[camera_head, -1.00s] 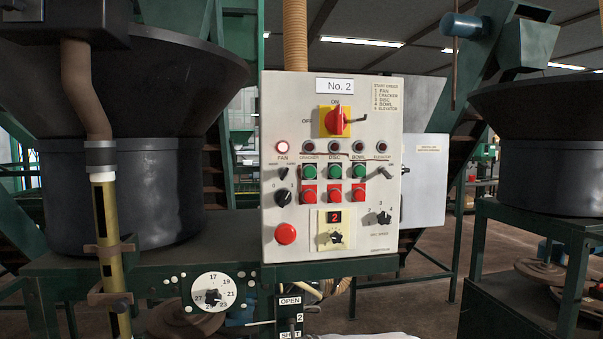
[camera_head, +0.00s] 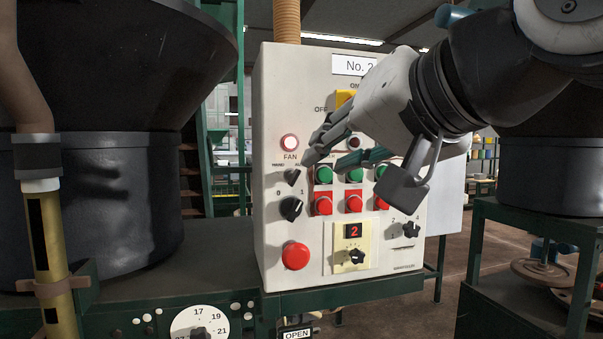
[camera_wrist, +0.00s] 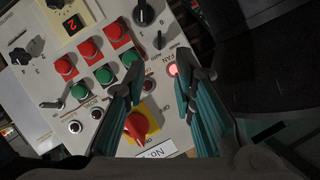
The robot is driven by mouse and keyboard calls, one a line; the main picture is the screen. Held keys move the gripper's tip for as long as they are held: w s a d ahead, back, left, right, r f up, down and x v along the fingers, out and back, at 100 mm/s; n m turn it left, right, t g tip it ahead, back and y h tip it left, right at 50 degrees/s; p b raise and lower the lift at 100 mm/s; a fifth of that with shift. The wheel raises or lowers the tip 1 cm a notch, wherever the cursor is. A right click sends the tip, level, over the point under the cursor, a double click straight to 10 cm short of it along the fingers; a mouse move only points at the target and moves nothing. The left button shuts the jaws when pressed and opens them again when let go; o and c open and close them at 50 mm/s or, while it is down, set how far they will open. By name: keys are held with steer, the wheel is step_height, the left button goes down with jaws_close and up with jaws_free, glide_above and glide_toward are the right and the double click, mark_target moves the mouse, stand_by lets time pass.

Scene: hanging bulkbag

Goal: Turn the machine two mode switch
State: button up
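The No. 2 control panel (camera_head: 275,110) is a white box. Its small black mode switch (camera_head: 293,177), with AUTO at its upper right, sits below the lit red FAN lamp (camera_head: 289,142). My gripper (camera_head: 323,160) is open and empty, its teal-padded fingers at the panel's upper left, just right of and above the switch in the head view. In the wrist view the switch (camera_wrist: 159,41) lies beyond the gap between my fingertips (camera_wrist: 160,68). I see no contact with the switch.
A larger black 0/1 knob (camera_head: 291,208) is just below the switch. Green buttons (camera_head: 324,174) and red buttons (camera_head: 323,204) lie close to its right. A red stop button (camera_head: 295,256) is lower. A big black hopper (camera_head: 105,200) stands left.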

mark_target(299, 174)
steer(key=x, duration=1)
steer(key=shift+s+f, duration=0.1)
jaws_close()
